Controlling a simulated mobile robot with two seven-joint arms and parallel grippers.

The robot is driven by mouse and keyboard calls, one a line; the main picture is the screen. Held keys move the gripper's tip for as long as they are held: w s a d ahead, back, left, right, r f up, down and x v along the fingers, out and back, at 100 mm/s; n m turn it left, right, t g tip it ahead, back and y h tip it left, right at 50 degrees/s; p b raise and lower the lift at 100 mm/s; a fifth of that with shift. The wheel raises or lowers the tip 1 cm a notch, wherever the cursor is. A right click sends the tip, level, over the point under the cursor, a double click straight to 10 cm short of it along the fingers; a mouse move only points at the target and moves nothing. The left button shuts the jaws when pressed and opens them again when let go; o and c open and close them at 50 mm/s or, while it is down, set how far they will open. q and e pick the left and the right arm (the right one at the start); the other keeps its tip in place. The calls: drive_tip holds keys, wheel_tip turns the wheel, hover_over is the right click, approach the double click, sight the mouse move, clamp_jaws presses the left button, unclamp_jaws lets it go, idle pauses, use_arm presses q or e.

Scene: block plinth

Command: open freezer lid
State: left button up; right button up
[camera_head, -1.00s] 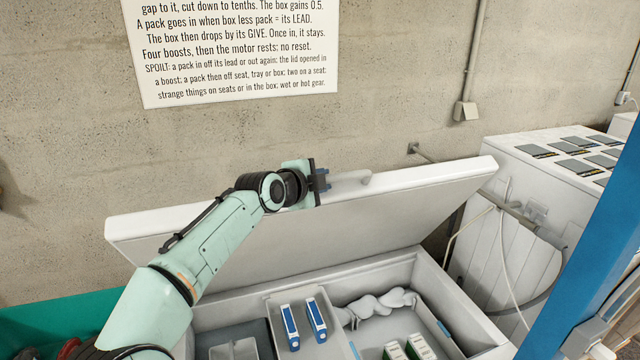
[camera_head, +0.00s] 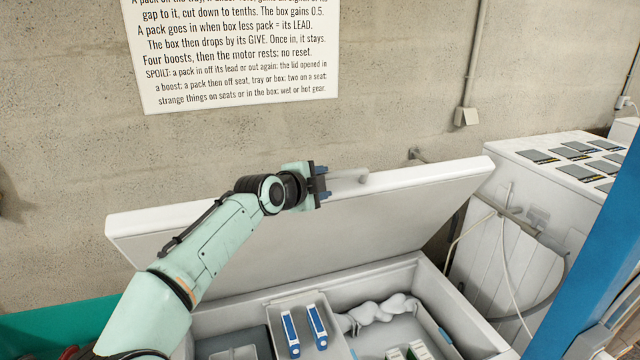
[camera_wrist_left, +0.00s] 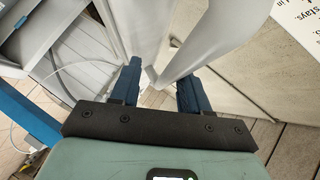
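The white freezer lid (camera_head: 250,238) stands raised and tilted over the open freezer chest (camera_head: 370,268) in the head view. White parts of the lid or handle (camera_wrist_left: 215,40) lie just beyond the fingertips; firm contact cannot be told. My right gripper is not in view.
The chest holds blue-and-white packs (camera_head: 318,326), a crumpled pale bag (camera_head: 380,312) and green-and-white packs (camera_head: 418,350). A concrete wall with a printed sign (camera_head: 235,50) is behind. A white cabinet (camera_head: 515,240) and a blue post (camera_head: 590,220) are at right.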

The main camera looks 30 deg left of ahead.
use_arm(q)
drive_tip(key=shift+f, duration=0.15)
drive_tip(key=a+b+v, duration=0.1)
drive_tip(key=b+v, duration=0.2)
drive_tip(key=v, duration=1)
drive_tip(key=shift+s+d+r, duration=0.15)
drive_tip(key=shift+d+r, duration=0.05)
drive_tip(key=shift+d, duration=0.25)
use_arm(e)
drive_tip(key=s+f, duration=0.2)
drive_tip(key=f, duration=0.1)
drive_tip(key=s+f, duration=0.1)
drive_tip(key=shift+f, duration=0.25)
